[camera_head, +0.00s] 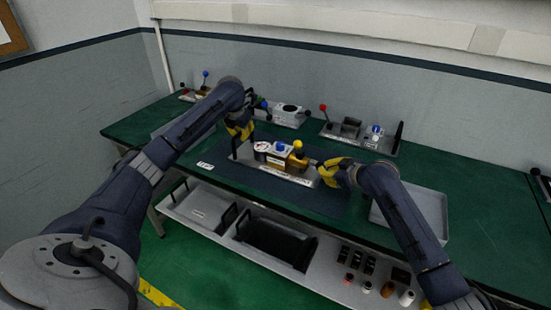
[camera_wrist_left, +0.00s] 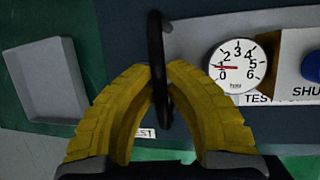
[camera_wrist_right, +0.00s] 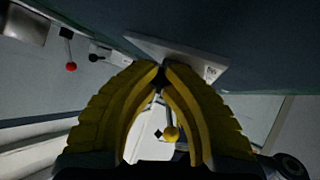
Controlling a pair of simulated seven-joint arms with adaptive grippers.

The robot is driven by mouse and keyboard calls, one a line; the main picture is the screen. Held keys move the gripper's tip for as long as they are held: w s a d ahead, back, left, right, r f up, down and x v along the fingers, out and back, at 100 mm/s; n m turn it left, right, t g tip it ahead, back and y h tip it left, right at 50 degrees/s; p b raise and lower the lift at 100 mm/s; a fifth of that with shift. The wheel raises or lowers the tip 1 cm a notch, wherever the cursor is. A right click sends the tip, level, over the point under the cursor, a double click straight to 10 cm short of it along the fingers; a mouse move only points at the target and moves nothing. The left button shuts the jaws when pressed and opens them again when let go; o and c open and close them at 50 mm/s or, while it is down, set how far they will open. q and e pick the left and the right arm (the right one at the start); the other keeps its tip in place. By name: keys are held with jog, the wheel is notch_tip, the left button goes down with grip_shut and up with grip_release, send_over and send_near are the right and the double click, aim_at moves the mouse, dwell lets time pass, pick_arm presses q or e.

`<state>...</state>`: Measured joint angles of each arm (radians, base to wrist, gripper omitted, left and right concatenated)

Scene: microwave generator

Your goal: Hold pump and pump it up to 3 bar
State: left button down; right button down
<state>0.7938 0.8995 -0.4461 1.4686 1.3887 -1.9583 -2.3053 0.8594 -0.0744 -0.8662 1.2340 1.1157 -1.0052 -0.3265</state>
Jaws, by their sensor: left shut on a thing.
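The pump unit is a pale plate (camera_head: 290,174) on the dark mat, carrying a white gauge (camera_wrist_left: 237,67), a blue knob (camera_head: 280,146) and a yellow ball-topped lever (camera_head: 298,146). The gauge's red needle points left, close to the 1. My left gripper (camera_wrist_left: 158,72) is shut on a black upright handle (camera_wrist_left: 155,30) at the unit's left end; it also shows in the head view (camera_head: 238,140). My right gripper (camera_head: 322,174) is at the plate's right end. In the right wrist view its fingertips (camera_wrist_right: 163,66) meet beside a pale plate (camera_wrist_right: 180,55); contact is unclear.
Other units with levers (camera_head: 360,135) and (camera_head: 285,113) stand along the back of the green table. A grey tray (camera_head: 432,205) lies at the right. A lower shelf (camera_head: 310,265) holds bins and several small parts.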

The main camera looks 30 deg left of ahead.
jog(key=shift+w+d+f, duration=0.1)
jog(key=shift+d, duration=1.05)
jog(key=shift+w+d, duration=0.1)
jog(key=shift+d, duration=1)
jog(key=shift+a, duration=0.1)
